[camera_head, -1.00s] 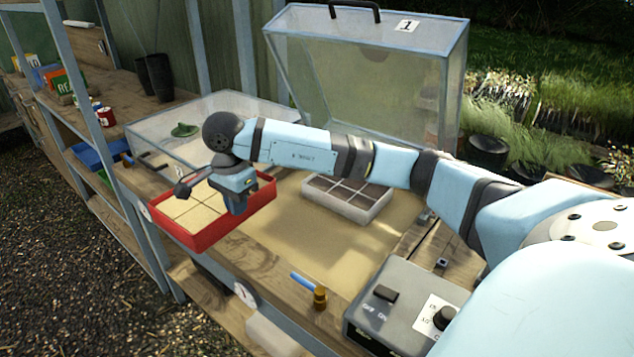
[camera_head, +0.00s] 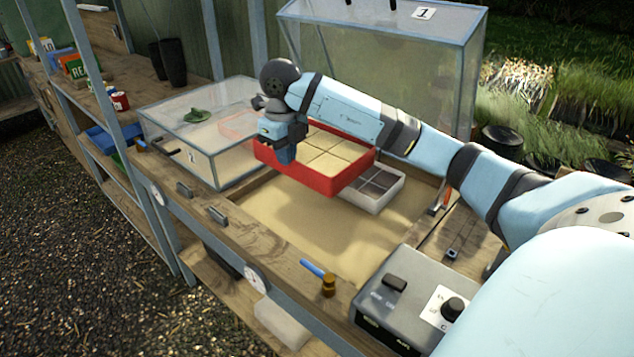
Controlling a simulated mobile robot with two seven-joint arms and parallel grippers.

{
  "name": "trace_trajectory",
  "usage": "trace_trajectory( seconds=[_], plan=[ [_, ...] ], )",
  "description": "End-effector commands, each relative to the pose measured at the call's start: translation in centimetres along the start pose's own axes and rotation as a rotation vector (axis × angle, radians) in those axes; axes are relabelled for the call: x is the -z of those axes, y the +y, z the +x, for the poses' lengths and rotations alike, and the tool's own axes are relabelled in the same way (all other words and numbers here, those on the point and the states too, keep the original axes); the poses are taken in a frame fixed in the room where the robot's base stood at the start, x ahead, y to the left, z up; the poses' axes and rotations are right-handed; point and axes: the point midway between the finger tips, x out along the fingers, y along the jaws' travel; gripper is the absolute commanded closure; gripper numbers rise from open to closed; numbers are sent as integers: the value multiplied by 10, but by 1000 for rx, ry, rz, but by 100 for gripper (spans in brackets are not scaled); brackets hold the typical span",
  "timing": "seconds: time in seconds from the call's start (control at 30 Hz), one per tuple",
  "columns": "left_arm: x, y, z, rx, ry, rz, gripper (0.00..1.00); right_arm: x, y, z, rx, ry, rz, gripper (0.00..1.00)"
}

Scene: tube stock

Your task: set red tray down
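The red tray (camera_head: 338,184) has light sandy cells divided by thin lines. It appears to be held up over the sand bed, in front of the grey tray and partly covering it. My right gripper (camera_head: 286,154) is at the red tray's left end, shut on its wall. The fingertips are partly hidden against the tray. The grey tray (camera_head: 377,204), with dark cells, sits on the sand bed (camera_head: 330,230) behind the red tray. My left gripper is not in view.
The open bed's clear lid (camera_head: 375,60), marked 1, stands raised behind. A closed clear case (camera_head: 185,135), marked 2, is at left. A control box (camera_head: 400,310) and a brass valve with blue handle (camera_head: 327,284) are at front. Sand in front of the trays is bare.

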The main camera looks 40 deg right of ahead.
Motion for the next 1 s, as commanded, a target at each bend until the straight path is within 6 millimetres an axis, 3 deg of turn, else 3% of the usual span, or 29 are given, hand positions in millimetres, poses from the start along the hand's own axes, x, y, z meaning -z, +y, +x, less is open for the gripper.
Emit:
trace_trajectory(
  seconds=[0.5,0.63,0.87,1.0],
  plan=[
    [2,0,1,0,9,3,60,1,2,121,-1,3,3,100],
    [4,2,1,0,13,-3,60,1,2,142,-1,1,2,100],
    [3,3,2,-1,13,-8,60,0,2,156,0,0,2,100],
    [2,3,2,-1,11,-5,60,1,2,174,-1,2,2,100]
  ],
)
